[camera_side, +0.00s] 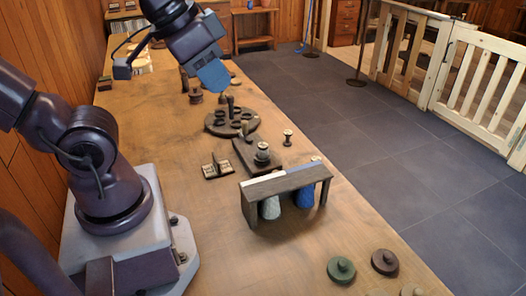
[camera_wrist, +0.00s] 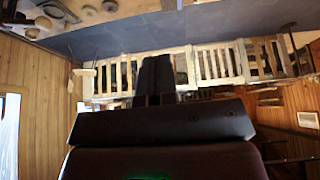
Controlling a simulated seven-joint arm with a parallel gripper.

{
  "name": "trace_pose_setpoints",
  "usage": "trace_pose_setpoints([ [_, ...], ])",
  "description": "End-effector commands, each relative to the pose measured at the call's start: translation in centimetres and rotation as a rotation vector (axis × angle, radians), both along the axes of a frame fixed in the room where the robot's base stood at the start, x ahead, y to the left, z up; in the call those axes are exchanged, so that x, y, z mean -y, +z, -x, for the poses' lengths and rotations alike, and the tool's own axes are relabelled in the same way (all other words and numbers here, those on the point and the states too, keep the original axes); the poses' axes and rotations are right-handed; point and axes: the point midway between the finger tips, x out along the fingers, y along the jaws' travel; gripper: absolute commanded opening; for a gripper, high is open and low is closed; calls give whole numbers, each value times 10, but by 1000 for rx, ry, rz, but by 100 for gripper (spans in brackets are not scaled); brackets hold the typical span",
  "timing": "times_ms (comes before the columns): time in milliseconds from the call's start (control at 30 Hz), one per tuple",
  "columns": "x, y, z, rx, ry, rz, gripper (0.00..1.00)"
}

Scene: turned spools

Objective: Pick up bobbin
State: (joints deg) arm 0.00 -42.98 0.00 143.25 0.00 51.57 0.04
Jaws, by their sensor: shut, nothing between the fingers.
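Several turned spool shapes stand on the wooden table, and I cannot tell for sure which is the bobbin. A small pale-and-dark bobbin-like spool (camera_side: 287,136) stands upright alone near the table's right edge. Another spool (camera_side: 262,149) sits on a dark board. A brown spool (camera_side: 196,96) stands farther back. My gripper (camera_side: 213,76) is raised over the far half of the table, apart from all of them. In the wrist view my gripper (camera_wrist: 154,68) shows two dark fingers together, with nothing held, pointing towards the fence.
A dark round holder (camera_side: 220,124) with upright pegs is mid-table. A dark rack (camera_side: 290,180) stands over white and blue rolls. Green (camera_side: 341,269) and brown (camera_side: 385,261) knobbed discs lie at the near right. The front middle of the table is clear. A wooden fence (camera_side: 480,75) stands beyond.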

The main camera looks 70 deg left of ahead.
Motion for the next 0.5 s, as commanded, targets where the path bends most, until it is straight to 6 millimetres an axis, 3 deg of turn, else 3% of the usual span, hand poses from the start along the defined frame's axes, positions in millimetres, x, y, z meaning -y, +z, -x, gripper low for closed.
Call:
trace_pose_setpoints([
  [267, 0, 0, 0, 0, 1, 0, 0],
  [500, 0, 0, 0, 0, 1, 0, 53],
])
